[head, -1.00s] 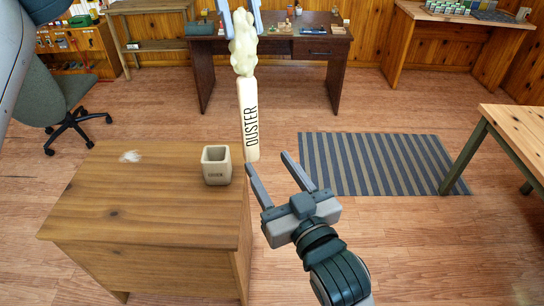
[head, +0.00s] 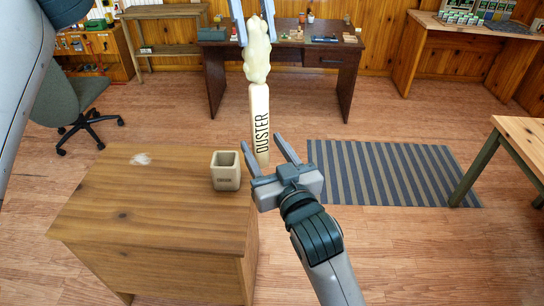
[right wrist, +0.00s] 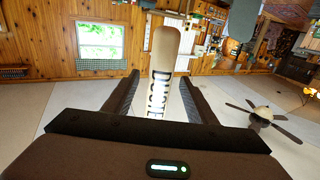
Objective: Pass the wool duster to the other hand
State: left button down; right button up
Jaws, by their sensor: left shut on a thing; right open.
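The wool duster (head: 260,120) hangs upright in the head view, its pale fluffy head at the top and its cream handle, marked DUSTER, pointing down. My left gripper (head: 254,22) is shut on the fluffy head at the top edge of the head view. My right gripper (head: 263,148) is open just below, with its fingers pointing up on either side of the handle's lower end. In the right wrist view the duster's handle (right wrist: 165,70) stands between my two open fingers, with gaps visible at its sides. Contact with the handle cannot be seen.
A wooden cabinet (head: 150,215) stands at the lower left, with a small square cup (head: 226,171) and a white fluff patch (head: 141,159) on top. A dark desk (head: 335,58) is behind. A striped rug (head: 390,172) lies to the right, near a table (head: 525,140).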

jog(key=shift+x, duration=1.3)
jog(key=c, duration=1.2)
pick_arm(q)
jog(key=c, duration=1.2)
grip_release()
